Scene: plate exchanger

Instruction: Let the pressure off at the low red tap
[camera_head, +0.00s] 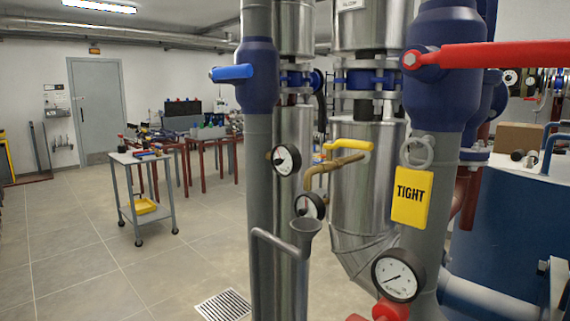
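A red part (390,311), which looks like the low red tap, shows at the bottom edge. It sits just below a round white-faced gauge (398,276) on the right grey pipe (412,235). Most of it is cut off by the frame, so I cannot tell its position. Higher on the same pipe, a long red lever (500,55) points right from a blue valve body (447,70). A yellow tag (411,198) reading "TIGHT" hangs from a grey ring below that valve. Neither of my grippers is in view.
A left grey pipe (261,200) carries a blue-handled valve (232,72). A blue tank (510,235) fills the right. A floor drain (223,305) and open floor lie left.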

